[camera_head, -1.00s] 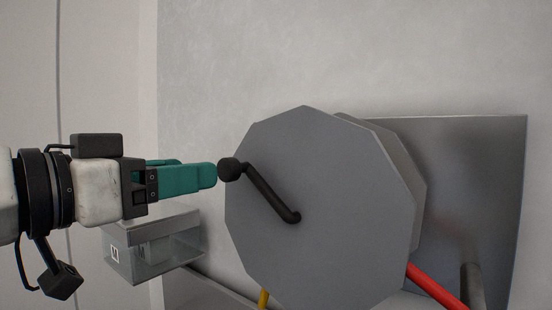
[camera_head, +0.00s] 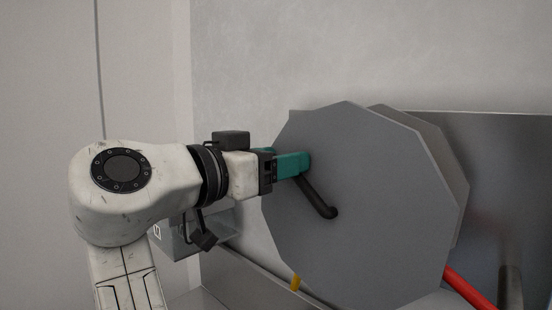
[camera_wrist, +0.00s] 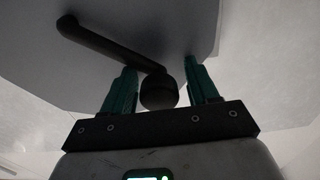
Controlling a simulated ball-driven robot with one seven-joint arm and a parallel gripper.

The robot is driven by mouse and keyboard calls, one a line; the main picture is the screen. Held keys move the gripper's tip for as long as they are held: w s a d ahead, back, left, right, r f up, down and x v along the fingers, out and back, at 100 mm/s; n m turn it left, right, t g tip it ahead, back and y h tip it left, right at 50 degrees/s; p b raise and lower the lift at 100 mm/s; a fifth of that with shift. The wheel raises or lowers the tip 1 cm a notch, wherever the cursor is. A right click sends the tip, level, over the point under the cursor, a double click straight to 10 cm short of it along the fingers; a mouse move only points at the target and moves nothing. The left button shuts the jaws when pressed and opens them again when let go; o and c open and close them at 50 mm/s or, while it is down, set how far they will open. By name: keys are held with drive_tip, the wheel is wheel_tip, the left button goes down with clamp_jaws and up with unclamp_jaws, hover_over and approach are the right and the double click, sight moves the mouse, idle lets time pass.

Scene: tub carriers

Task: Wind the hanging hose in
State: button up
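The grey many-sided reel (camera_head: 385,220) stands in front of the wall. Its black crank handle (camera_head: 320,198) slants from the reel's middle up to the left. The crank's round black knob (camera_wrist: 158,92) sits between the two teal fingers of my gripper (camera_head: 300,162) in the wrist view. The fingers (camera_wrist: 160,72) are open, one on each side of the knob, with a narrow gap visible at least on the right. In the head view the fingers hide the knob. A red tube-like piece (camera_head: 472,288) shows below the reel; I cannot tell whether it is the hose.
A yellow piece (camera_head: 295,283) shows at the reel's lower left. A shiny metal panel (camera_head: 510,160) stands behind the reel on the right. The wall above is bare.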

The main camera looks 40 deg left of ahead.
clamp_jaws()
idle(0.3)
drive_tip(key=shift+d+r+b, duration=0.1)
drive_tip(key=shift+r+b, duration=0.05)
drive_tip(key=shift+b, duration=0.15)
